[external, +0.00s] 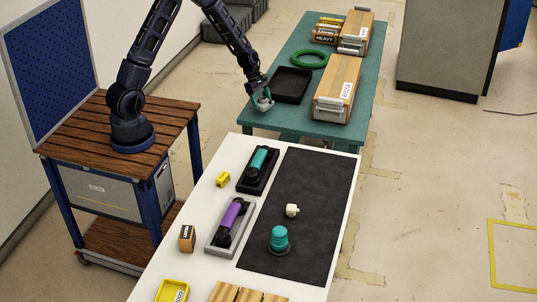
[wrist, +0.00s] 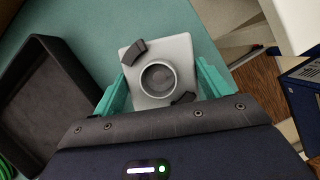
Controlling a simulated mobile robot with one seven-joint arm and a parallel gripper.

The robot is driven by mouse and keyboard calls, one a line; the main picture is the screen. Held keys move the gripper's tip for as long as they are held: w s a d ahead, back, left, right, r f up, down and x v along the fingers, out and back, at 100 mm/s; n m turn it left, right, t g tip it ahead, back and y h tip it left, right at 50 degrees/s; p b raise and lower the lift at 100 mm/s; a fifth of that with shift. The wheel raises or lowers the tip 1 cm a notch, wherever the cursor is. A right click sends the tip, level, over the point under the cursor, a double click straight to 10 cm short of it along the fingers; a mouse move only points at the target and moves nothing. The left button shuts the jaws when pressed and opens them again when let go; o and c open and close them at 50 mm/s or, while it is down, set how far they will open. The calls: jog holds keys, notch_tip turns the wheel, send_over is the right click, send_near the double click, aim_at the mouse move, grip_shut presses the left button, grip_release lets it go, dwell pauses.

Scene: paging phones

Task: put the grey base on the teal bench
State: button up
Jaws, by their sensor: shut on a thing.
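My gripper (external: 262,99) is over the near left corner of the teal bench (external: 290,118) in the external view. Its teal fingers (wrist: 163,74) are shut on the grey base (wrist: 152,56), one on each side, in the wrist view. The grey base is a squarish light grey block with a round recess and two dark pads. It also shows small below the fingers in the external view (external: 264,105). I cannot tell whether it touches the bench top.
A black tray (external: 306,72) lies close beside my gripper on the bench. A green ring (external: 310,58), wooden boxes (external: 337,90) and battery-like items (external: 326,30) are farther back. The white table (external: 222,148) in front holds a teal handset, a purple handset and a dark mat (external: 300,185).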

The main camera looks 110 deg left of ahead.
aim_at(261, 106)
jog(key=shift+f, duration=1.75)
jog(key=o, duration=1.2)
jog(key=shift+f, duration=0.15)
jog(key=v, duration=1.2)
jog(key=shift+s, duration=0.15)
